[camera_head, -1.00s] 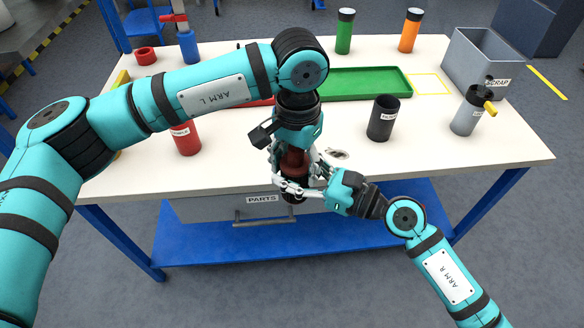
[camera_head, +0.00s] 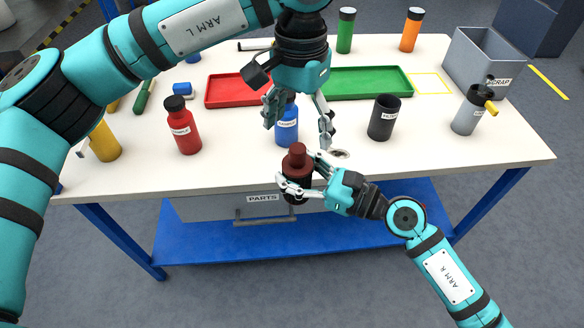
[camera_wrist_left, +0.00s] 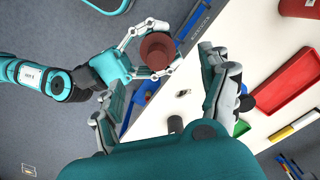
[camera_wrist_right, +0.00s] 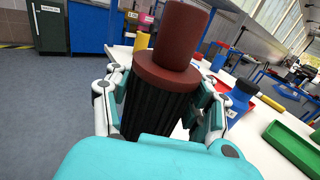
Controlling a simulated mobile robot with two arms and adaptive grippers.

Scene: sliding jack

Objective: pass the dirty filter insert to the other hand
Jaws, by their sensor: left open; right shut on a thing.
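The dirty filter insert (camera_head: 297,160) has a brown knob and collar over a black ribbed body. It stands upright in my right gripper (camera_head: 302,178), in front of the table's front edge. The right wrist view shows the insert (camera_wrist_right: 158,85) with the fingers shut on both sides of its ribbed body. My left gripper (camera_head: 298,128) is open and empty, pointing down above the insert and apart from it. The left wrist view shows the insert's knob (camera_wrist_left: 157,48) beyond the open fingers, toward the upper side. The insert's lower end is partly hidden by my right fingers.
A blue bottle (camera_head: 287,128) stands behind the insert. A red bottle (camera_head: 183,127) and yellow cylinder (camera_head: 105,142) are left. A dark open cup (camera_head: 384,118), grey canister (camera_head: 466,112) and scrap bin (camera_head: 481,65) are right. Red (camera_head: 208,102) and green (camera_head: 370,94) trays lie behind.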

